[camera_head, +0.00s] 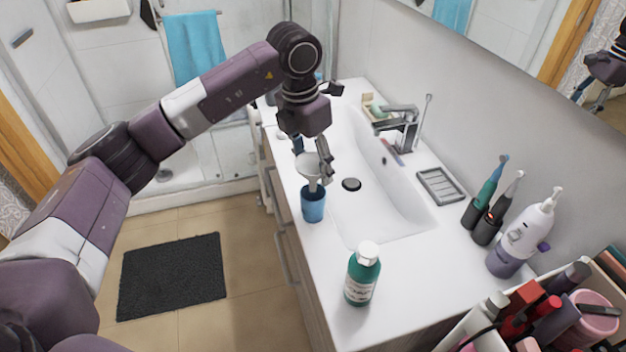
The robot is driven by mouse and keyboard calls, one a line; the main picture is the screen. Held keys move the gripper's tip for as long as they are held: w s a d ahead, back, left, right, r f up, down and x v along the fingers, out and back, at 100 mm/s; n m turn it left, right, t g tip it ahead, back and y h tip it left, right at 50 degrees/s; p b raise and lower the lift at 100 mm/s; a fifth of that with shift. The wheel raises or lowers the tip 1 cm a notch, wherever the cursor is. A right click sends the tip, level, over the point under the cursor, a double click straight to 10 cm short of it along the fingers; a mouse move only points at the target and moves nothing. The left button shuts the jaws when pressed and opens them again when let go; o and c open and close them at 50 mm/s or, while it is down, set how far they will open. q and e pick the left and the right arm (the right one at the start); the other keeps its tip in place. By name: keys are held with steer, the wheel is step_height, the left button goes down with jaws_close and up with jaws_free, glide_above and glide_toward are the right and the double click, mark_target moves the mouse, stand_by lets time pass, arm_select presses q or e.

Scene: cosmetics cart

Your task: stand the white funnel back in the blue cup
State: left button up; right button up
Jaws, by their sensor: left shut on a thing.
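The blue cup (313,207) stands upright on the white counter, at the left edge of the sink. The white funnel (308,166) is above the cup, wide end up, with its narrow stem (312,186) pointing down at the cup's mouth. Whether the stem tip is inside the cup or just over the rim, I cannot tell. My left gripper (325,166) reaches down from above and is shut on the funnel at its right side. My right gripper is not in view.
A green bottle with a white cap (362,275) stands nearer on the counter. The sink (385,195) lies right of the cup, with a faucet (400,125) behind. Electric toothbrushes (487,205), a white oral irrigator (522,235) and a crowded cosmetics box (470,325) fill the right side.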

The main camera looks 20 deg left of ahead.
mark_target(313, 190)
arm_select(q)
step_height(313, 190, down, 2)
steer(key=shift+f, duration=0.2)
step_height(313, 190, down, 3)
steer(key=shift+f+p, duration=0.2)
steer(key=shift+p, duration=0.55)
steer(key=shift+f, duration=0.3)
steer(key=shift+f, duration=0.2)
steer(key=o, duration=0.9)
steer(key=shift+o, duration=0.2)
steer(key=shift+r, duration=0.2)
